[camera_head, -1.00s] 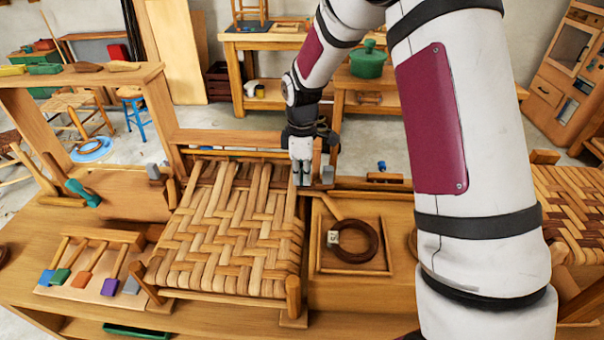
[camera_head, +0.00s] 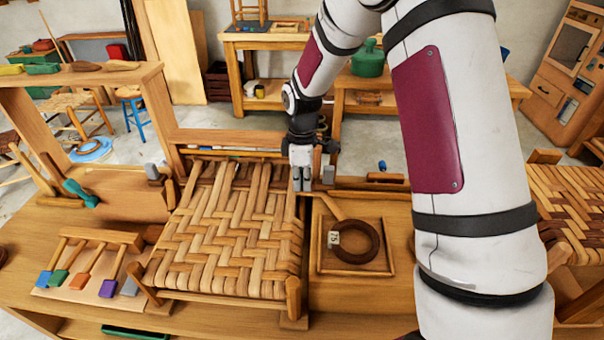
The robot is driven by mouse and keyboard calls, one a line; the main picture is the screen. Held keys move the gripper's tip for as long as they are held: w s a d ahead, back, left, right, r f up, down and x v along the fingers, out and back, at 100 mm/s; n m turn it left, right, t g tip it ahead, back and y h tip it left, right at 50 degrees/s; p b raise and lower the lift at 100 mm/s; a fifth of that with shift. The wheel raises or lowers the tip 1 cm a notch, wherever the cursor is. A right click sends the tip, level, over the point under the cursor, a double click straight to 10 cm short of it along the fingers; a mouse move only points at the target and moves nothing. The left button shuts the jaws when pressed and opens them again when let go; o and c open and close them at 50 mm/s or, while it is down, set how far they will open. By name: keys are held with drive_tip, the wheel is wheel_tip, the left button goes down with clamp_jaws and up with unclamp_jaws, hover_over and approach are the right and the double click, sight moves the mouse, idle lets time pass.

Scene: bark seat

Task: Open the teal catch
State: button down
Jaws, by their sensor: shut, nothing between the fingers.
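The teal catch (camera_head: 80,193) is a slanted teal lever on the upright wooden panel at the left of the bench. My gripper (camera_head: 302,188) is shut and empty. It points down at the back right corner of the woven seat (camera_head: 225,235), far to the right of the teal catch. Whether its fingertips touch the seat frame I cannot tell.
Grey blocks (camera_head: 328,174) (camera_head: 155,173) stand at the seat's back corners. A rack of colour-tipped tools (camera_head: 85,280) lies front left. A tray (camera_head: 325,270) with a dark coil (camera_head: 356,242) lies right. A shelf (camera_head: 75,78) rises at the left.

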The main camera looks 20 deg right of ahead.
drive_tip(key=shift+w, duration=0.1)
drive_tip(key=shift+w+d+b, duration=0.3)
drive_tip(key=shift+w+b, duration=0.15)
drive_tip(key=shift+w, duration=0.25)
drive_tip(key=shift+w+d+b, duration=0.3)
drive_tip(key=shift+w+b, duration=0.15)
drive_tip(key=shift+w, duration=0.2)
drive_tip(key=shift+w+d+b, duration=0.3)
drive_tip(key=shift+w+b, duration=0.15)
drive_tip(key=shift+w, duration=0.25)
drive_tip(key=shift+s, duration=0.1)
drive_tip(key=shift+s+a+r+p, duration=0.1)
drive_tip(key=shift+s+r+p, duration=0.3)
drive_tip(key=shift+r, duration=0.95)
drive_tip(key=shift+s+a+r+p, duration=0.15)
drive_tip(key=shift+r+p, duration=0.5)
drive_tip(key=shift+r, duration=0.7)
drive_tip(key=shift+s+a+r+p, duration=0.15)
drive_tip(key=shift+r+p, duration=0.35)
drive_tip(key=shift+r, duration=0.85)
